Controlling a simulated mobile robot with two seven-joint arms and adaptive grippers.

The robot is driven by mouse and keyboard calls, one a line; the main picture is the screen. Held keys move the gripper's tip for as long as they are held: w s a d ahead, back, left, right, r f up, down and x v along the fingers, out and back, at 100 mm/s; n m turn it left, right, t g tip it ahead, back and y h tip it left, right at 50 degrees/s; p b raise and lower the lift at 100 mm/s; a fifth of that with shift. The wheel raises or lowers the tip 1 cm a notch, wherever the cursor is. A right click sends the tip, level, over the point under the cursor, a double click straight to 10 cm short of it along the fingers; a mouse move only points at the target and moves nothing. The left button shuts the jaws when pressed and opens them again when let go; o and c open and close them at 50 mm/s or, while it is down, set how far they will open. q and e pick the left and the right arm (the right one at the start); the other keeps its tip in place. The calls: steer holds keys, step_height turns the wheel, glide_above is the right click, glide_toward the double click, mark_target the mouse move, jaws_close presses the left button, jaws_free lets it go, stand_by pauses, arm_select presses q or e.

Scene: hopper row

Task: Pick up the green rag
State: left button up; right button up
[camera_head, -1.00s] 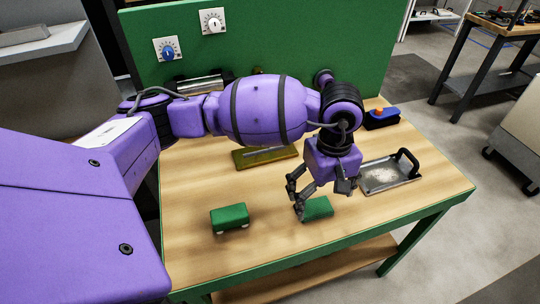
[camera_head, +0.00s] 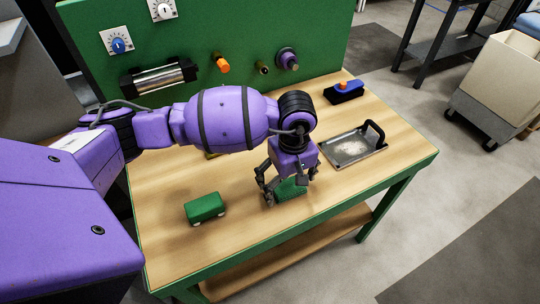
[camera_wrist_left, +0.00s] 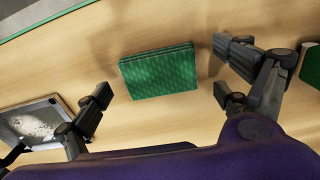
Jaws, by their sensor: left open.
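The green rag (camera_head: 291,188) is a folded, ribbed green block lying flat on the wooden tabletop. In the left wrist view the rag (camera_wrist_left: 158,73) shows whole, with bare wood around it. My left gripper (camera_head: 289,184) points down over the rag in the head view and partly hides it. In the left wrist view the gripper (camera_wrist_left: 163,95) is open, one finger to each side of the rag, with visible gaps and no contact seen. My right gripper is in neither view.
A green block with white feet (camera_head: 205,208) stands left of the rag; its edge shows in the left wrist view (camera_wrist_left: 311,66). A metal dustpan-like tray (camera_head: 345,151) holding pale grit lies to the right. A blue-and-black tool (camera_head: 344,93) is behind it. A green panel (camera_head: 215,35) backs the bench.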

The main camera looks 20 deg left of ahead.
arm_select(q)
steer(key=shift+w+r, duration=0.15)
steer(key=c, duration=1.2)
steer(key=shift+c, duration=0.2)
steer(key=shift+r, duration=0.1)
steer(key=shift+w+r, duration=0.1)
steer(key=shift+r, duration=0.45)
steer(key=s+d+r+b, duration=0.1)
steer(key=s+d+r, duration=0.9)
steer(key=r, duration=0.1)
steer(key=shift+r, duration=0.35)
steer(key=shift+s, duration=0.1)
